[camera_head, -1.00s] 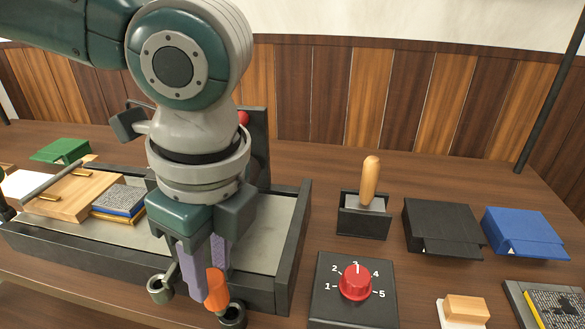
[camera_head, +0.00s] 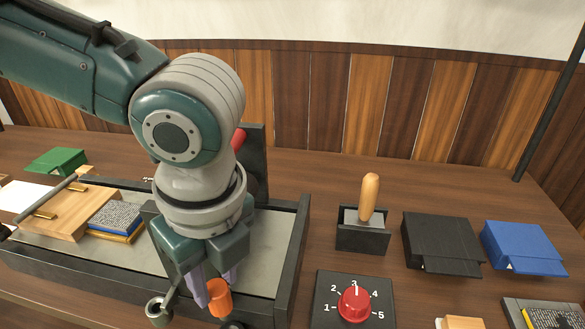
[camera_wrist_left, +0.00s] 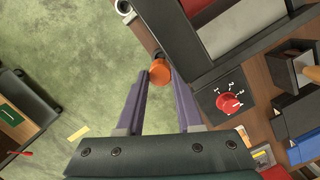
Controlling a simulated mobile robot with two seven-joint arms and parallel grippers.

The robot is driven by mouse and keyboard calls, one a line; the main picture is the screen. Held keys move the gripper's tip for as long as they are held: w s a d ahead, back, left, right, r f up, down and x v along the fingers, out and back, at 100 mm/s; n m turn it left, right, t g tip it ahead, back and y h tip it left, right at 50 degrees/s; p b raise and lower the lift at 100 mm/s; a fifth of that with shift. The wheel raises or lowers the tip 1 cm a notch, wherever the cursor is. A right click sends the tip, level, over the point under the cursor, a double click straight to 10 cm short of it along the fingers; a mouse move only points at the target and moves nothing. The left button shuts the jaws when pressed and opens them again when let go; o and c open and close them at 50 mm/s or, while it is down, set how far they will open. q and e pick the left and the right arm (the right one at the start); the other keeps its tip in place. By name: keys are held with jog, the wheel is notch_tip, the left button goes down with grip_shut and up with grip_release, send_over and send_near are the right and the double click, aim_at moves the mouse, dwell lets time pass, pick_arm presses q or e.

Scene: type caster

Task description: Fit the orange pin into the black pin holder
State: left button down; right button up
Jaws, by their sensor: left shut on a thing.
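The orange pin (camera_head: 219,299) is in my left gripper (camera_head: 213,293), between its two lavender fingers, at the front edge of the dark-framed bed. The left wrist view shows the pin (camera_wrist_left: 159,71) between the fingertips (camera_wrist_left: 160,76). The black pin holder (camera_head: 232,325) is a dark ring at the bottom edge of the head view, mostly cut off, just below the pin. The pin appears above it and not seated; the exact gap cannot be told. A grey-green ring holder (camera_head: 158,311) is to the left. My right gripper is not in view.
The dark-framed bed (camera_head: 290,255) lies behind the pin, with a wooden block (camera_head: 70,215) on it. A red dial (camera_head: 353,304) is to the right. A wooden-handled tool (camera_head: 369,198) stands in a black box, near black (camera_head: 440,240) and blue (camera_head: 522,245) boxes.

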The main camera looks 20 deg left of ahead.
aim_at(223, 304)
pick_arm(q)
jog(key=shift+f+b, duration=1)
jog(key=shift+f, duration=1.05)
jog(key=shift+p, duration=1.05)
jog(key=shift+f+b, duration=0.8)
jog(key=shift+f, duration=0.45)
jog(key=shift+r, duration=0.15)
jog(key=shift+r+p, duration=0.85)
jog(key=shift+p, duration=0.3)
jog(key=shift+p, duration=0.7)
dwell(0.9)
jog(key=shift+f+b, duration=0.35)
jog(key=shift+f, duration=0.15)
